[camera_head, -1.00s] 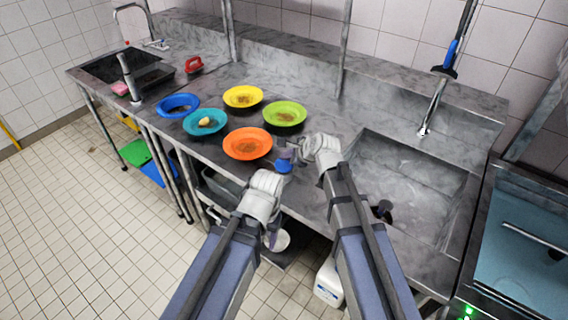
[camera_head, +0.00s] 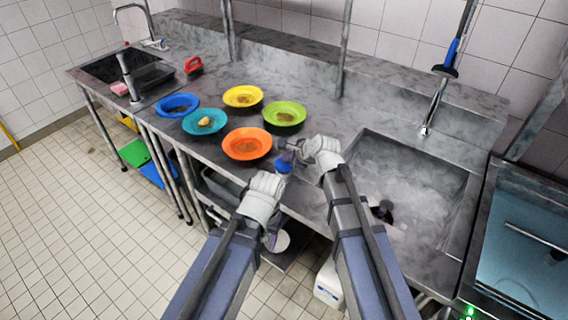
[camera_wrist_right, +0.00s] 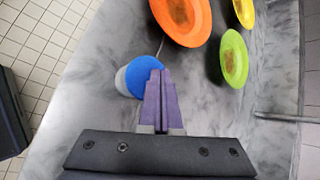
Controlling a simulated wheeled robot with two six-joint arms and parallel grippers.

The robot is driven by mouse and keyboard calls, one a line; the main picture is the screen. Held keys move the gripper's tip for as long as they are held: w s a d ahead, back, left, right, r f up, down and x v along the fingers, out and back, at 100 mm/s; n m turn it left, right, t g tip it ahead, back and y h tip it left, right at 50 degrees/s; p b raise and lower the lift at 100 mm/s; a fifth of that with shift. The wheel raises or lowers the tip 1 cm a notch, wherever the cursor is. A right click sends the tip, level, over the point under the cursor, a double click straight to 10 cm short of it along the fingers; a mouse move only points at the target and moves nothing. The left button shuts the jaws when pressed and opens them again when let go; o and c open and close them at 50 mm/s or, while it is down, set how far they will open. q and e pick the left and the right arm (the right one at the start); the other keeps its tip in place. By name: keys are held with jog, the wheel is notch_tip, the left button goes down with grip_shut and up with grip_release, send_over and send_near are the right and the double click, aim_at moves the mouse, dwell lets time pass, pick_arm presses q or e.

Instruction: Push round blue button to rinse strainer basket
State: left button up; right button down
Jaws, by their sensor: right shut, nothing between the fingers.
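The round blue button (camera_head: 283,167) sits on a pale base on the counter, near the front edge beside the sink. In the right wrist view the blue button (camera_wrist_right: 141,76) is just left of my fingertips. My right gripper (camera_wrist_right: 161,73) is shut and empty, its purple fingers overlapping the button's right edge; contact cannot be told. In the head view my right gripper (camera_head: 293,151) is at the button. My left gripper (camera_head: 270,238) hangs low before the counter, its fingers mostly hidden. A dark object (camera_head: 381,211) in the sink, partly behind my right arm, cannot be identified as the strainer basket.
An orange plate (camera_head: 247,144) stands close left of the button, with green (camera_head: 285,114), yellow, teal and blue plates beyond. The sink (camera_head: 455,215) lies to the right under a hanging spray tap (camera_head: 432,108). A red-handled item (camera_head: 194,66) stands farther left.

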aim_at(287, 165)
jog(key=shift+f+b, duration=0.75)
dwell(0.5)
jog(key=shift+r, duration=0.15)
jog(key=shift+r+p, duration=1.05)
jog(key=shift+p, duration=0.2)
jog(key=shift+r, duration=0.15)
notch_tip(287, 165, up, 5)
jog(key=p, duration=0.5)
dwell(0.4)
